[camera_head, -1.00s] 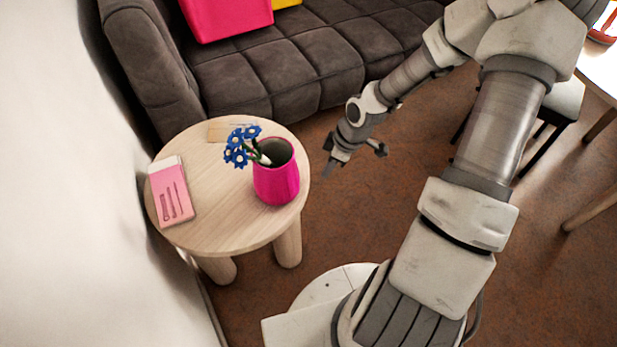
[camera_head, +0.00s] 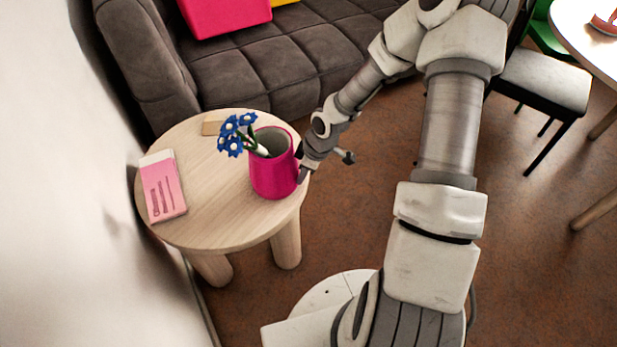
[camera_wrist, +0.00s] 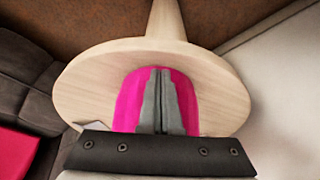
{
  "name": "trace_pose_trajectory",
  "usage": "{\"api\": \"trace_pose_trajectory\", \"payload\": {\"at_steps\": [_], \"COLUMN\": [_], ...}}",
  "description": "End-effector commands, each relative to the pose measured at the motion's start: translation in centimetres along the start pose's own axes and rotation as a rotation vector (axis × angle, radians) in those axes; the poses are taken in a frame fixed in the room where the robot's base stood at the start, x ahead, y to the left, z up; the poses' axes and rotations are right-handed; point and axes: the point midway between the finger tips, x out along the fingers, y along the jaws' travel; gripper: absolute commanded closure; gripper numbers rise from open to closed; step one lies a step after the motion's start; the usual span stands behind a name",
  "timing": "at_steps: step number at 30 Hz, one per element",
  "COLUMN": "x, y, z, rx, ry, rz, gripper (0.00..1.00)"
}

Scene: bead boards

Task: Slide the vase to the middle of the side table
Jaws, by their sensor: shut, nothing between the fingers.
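The magenta vase (camera_head: 272,176) stands upright near the right edge of the round wooden side table (camera_head: 222,205). Blue flowers (camera_head: 236,134) lean out of it to the left. My gripper (camera_head: 301,176) is shut and empty, at the right side of the vase. Its tips look to be at or against the vase wall; I cannot tell if they touch. In the wrist view, my shut fingers (camera_wrist: 161,100) lie in front of the vase (camera_wrist: 128,100) and hide its middle, with the table top (camera_wrist: 85,85) around it.
A pink box-like item (camera_head: 163,186) lies on the table's left side, and a small wooden piece (camera_head: 212,128) lies at its back. A grey sofa (camera_head: 250,75) stands behind. The table's middle, left of the vase, is clear.

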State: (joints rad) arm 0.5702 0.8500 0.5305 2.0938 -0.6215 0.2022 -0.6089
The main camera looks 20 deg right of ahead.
Motion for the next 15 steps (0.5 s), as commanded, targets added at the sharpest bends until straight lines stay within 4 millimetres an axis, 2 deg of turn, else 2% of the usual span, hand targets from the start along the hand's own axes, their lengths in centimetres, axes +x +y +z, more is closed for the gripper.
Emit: {"api": "trace_pose_trajectory", "payload": {"at_steps": [9, 11, 15], "x": [0.0, 0.2, 1.0], "y": [0.0, 0.0, 0.0], "z": [-0.3, -0.9, -3.4], "rx": [-0.001, -0.003, -0.006], "ry": [0.000, 0.001, 0.002], "rz": [0.000, 0.001, 0.002], "gripper": [1.00, 1.00, 1.00]}}
